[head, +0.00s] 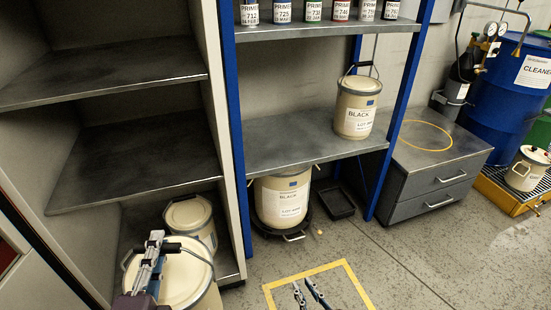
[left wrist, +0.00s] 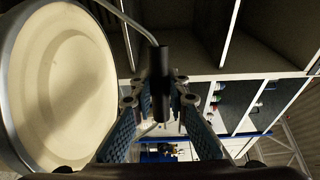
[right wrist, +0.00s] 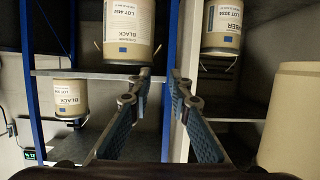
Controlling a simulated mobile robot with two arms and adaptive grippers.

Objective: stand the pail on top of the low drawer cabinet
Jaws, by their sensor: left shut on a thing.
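A cream pail (head: 190,275) with a pale lid is at the bottom left of the head view, in front of the shelving. My left gripper (head: 153,247) is over it, shut on the pail's handle. In the left wrist view, the handle's black grip (left wrist: 161,85) is between the fingers, with the lid (left wrist: 65,85) beside them. I cannot tell whether the pail's base touches the floor. The low drawer cabinet (head: 425,198) stands at the right, with a yellow ring marked on its top. My right gripper (head: 310,293) is open and empty above the floor.
Another lidded pail (head: 190,222) is on the low shelf behind. Two BLACK pails stand in the blue rack, one on the shelf (head: 356,108), one below (head: 282,198). A blue drum (head: 505,85) is beyond the cabinet. The cabinet top is clear within the ring; floor ahead is open.

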